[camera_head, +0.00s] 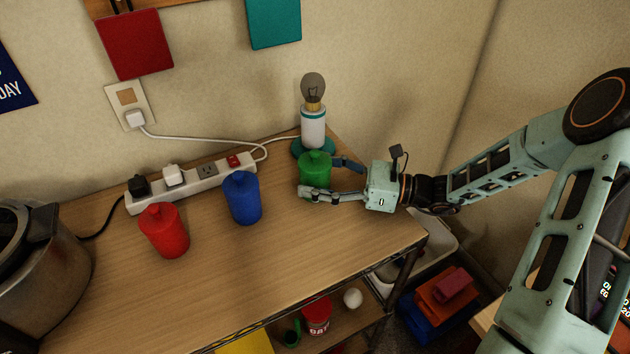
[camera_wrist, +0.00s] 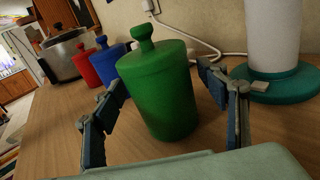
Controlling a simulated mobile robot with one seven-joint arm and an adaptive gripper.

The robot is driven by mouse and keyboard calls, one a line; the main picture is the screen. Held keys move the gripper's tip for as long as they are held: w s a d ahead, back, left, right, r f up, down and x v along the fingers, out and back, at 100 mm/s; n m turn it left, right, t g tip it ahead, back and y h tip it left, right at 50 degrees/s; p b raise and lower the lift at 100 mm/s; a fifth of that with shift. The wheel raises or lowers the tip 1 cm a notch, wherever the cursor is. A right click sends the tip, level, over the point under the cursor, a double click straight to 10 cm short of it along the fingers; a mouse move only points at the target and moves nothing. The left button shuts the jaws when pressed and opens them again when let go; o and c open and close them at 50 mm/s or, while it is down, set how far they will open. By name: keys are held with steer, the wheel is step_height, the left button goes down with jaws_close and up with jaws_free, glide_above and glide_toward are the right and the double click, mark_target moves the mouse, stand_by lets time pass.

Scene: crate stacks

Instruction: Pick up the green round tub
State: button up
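The green round tub (camera_head: 315,169) with a knobbed lid stands on the wooden table, in front of the lamp. In the wrist view the green tub (camera_wrist: 160,95) fills the middle, between my fingers. My gripper (camera_head: 335,178) reaches in from the right, low over the table, with one finger on the far side of the tub and one on the near side. In the wrist view my gripper (camera_wrist: 164,80) is spread, its fingers flanking the tub. The right finger looks slightly apart from it; whether the left finger touches cannot be told.
A lamp (camera_head: 313,128) with a teal base stands close behind the tub. A blue tub (camera_head: 242,200) and a red tub (camera_head: 164,231) stand to the left. A power strip (camera_head: 190,182) lies along the wall. A metal pot (camera_head: 45,260) is at far left. The front table is clear.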

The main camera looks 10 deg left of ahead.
steer(key=c, duration=1.1)
steer(key=shift+c, duration=0.2)
